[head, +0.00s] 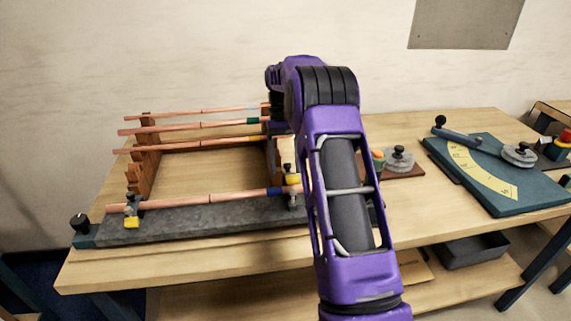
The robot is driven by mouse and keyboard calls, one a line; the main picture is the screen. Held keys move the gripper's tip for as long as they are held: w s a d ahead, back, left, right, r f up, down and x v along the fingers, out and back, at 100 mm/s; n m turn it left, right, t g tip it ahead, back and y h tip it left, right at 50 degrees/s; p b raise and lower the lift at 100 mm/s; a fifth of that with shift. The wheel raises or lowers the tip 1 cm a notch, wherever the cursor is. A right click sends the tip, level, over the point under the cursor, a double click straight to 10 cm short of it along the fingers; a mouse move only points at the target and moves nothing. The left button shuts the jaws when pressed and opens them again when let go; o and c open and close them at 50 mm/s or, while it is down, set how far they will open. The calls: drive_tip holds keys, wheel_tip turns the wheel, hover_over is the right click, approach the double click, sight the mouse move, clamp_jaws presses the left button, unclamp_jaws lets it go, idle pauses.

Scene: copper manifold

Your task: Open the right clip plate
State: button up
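The right clip (293,180) stands near the right end of the grey stone bar (215,221). I cannot tell whether the right clip's plate is open or shut. My gripper is hidden behind my arm, so its fingers and its distance from the clip do not show.
Several copper pipes (185,129) lie across a wooden rack (148,160) behind the bar. A round grey weight (399,158) stands right of my arm. A teal board with a yellow scale (510,185) lies at the right. The table (445,225) is bare in front of it.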

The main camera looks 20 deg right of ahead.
drive_tip(key=shift+r, duration=0.1)
drive_tip(key=shift+v, duration=2.9)
